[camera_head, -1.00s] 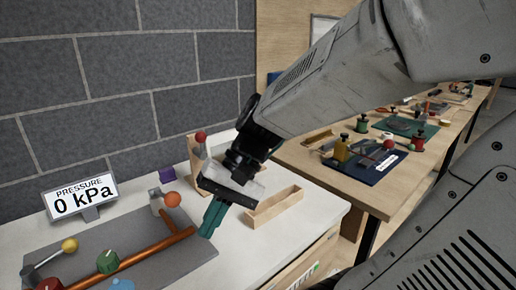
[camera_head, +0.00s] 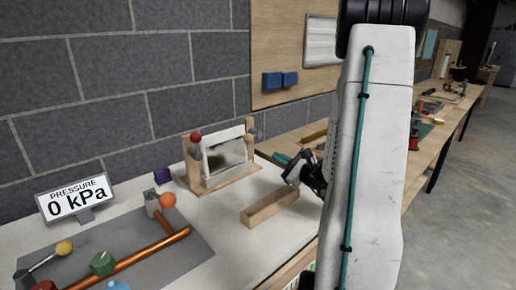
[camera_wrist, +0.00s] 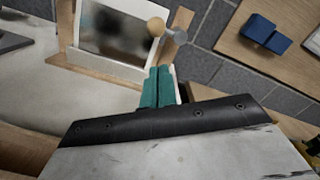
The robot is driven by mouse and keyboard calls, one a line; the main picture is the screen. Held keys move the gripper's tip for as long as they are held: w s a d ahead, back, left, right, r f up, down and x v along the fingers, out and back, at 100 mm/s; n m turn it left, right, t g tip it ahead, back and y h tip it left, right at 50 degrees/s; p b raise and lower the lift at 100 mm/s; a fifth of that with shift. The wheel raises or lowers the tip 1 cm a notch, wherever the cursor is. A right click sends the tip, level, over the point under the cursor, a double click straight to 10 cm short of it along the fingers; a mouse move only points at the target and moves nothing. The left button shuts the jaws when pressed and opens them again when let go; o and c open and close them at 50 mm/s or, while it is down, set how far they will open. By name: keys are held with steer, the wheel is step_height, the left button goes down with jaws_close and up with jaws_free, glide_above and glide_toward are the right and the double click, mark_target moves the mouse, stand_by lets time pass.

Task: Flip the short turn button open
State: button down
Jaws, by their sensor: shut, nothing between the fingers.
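A wooden stand (camera_head: 213,183) holds an upright panel (camera_head: 228,155) in a pale frame on the bench. At its left post are a red ball (camera_head: 196,137) and a grey ball (camera_head: 195,152); small knobs (camera_head: 254,133) sit at the right post. In the wrist view the panel (camera_wrist: 117,32) is at upper left, with a tan ball (camera_wrist: 156,27) and a grey knob (camera_wrist: 180,37) at its right edge. I cannot tell which is the short turn button. My gripper's teal fingers (camera_wrist: 158,86) are together and empty, apart from the knobs; they also show right of the stand (camera_head: 281,158).
An open wooden box (camera_head: 268,207) lies in front of the stand. A pressure sign (camera_head: 77,198), copper pipe (camera_head: 135,259) and colored knobs are at left. A block wall is behind. Bare bench lies between.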

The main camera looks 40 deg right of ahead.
mark_target(251, 135)
steer(key=w, duration=1)
steer(key=shift+r, duration=0.25)
steer(key=shift+d, duration=0.15)
